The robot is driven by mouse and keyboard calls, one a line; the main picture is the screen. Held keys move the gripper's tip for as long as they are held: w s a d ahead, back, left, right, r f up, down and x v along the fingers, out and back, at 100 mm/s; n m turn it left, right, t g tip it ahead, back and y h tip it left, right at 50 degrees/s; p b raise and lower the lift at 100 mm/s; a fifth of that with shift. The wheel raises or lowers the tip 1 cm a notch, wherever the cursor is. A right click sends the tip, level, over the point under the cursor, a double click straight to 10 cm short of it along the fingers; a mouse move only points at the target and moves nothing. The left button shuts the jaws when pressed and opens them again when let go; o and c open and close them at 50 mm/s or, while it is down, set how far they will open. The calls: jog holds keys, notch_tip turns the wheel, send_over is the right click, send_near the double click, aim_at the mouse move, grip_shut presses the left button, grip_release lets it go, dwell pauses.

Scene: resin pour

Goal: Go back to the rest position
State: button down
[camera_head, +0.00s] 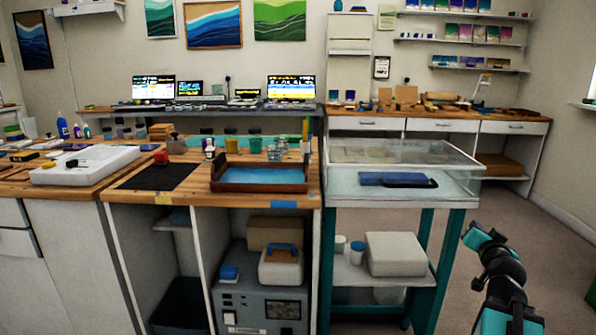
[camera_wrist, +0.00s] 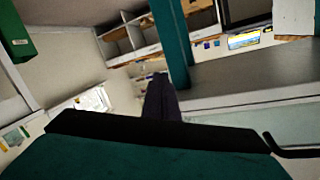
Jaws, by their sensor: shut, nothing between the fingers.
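My gripper shows in the wrist view as a dark pair of fingers (camera_wrist: 160,82) pressed together above its black and teal body. It is shut and empty, with nothing touching its tips. In the head view my teal and black arm stands at the lower right, over bare floor and to the right of the teal-legged cart (camera_head: 427,262). Which part of it there is the gripper is hard to tell. The wrist picture is strongly tilted.
A wooden-framed tray with blue resin (camera_head: 262,178) sits on the workbench (camera_head: 200,199). White drawers (camera_head: 510,127) line the back right. Open carpet lies right of the cart.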

jog(key=a+f+n+g+y+p, duration=0.4)
jog(key=a+f+g+y+p, duration=0.45)
jog(key=a+f, duration=1.3)
jog(key=s+a+f+n+g+p, duration=0.2)
jog(key=s+a+f+g+p, duration=0.1)
jog(key=s+a+f+p, duration=0.65)
jog(key=s+a+f+n+g+p, duration=0.1)
jog(key=s+a+f+g+p, duration=0.1)
jog(key=s, duration=0.7)
jog(key=s+a+f+n+g+h+p, duration=0.1)
jog(key=s+a+f+g+p, duration=0.1)
jog(key=s, duration=0.8)
jog(key=s+a+f+n+g+h+p, duration=0.1)
jog(key=s+a+f+g+p, duration=0.2)
jog(key=s, duration=0.7)
jog(key=shift+s+a+g+p, duration=0.25)
jog(key=shift+a+g+p, duration=0.25)
jog(key=shift+g+p, duration=0.45)
jog(key=shift+r, duration=0.1)
